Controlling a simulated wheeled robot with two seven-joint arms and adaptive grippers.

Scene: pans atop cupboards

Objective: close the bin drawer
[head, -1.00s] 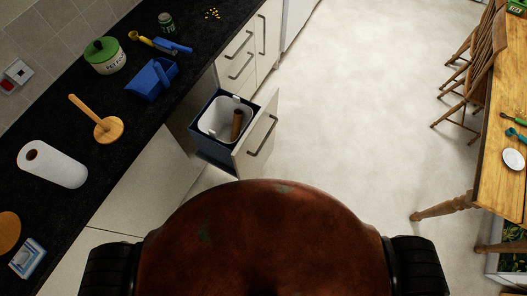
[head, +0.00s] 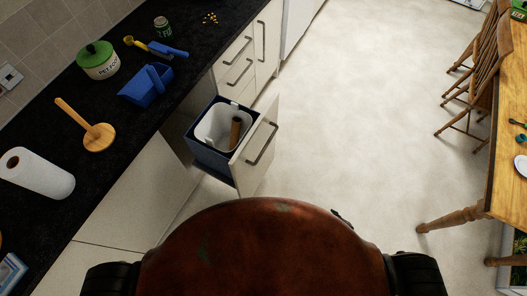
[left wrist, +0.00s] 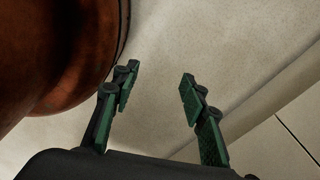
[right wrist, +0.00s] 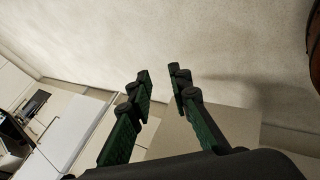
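The bin drawer (head: 256,150) is pulled out from under the counter in the head view, with its pale front panel and grey handle facing right. Inside it is a dark blue bin frame (head: 208,157) with a white liner (head: 213,122) and a brown tube-like item (head: 236,131). My left gripper (left wrist: 160,78) is open and empty above the floor. My right gripper (right wrist: 158,75) is open with a narrower gap and holds nothing. A pale panel lies behind its fingers; I cannot tell if it is the drawer front. Neither gripper shows clearly in the head view.
Clear floor (head: 350,120) lies right of the drawer. A wooden table (head: 505,160) and chairs (head: 485,75) stand far right.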

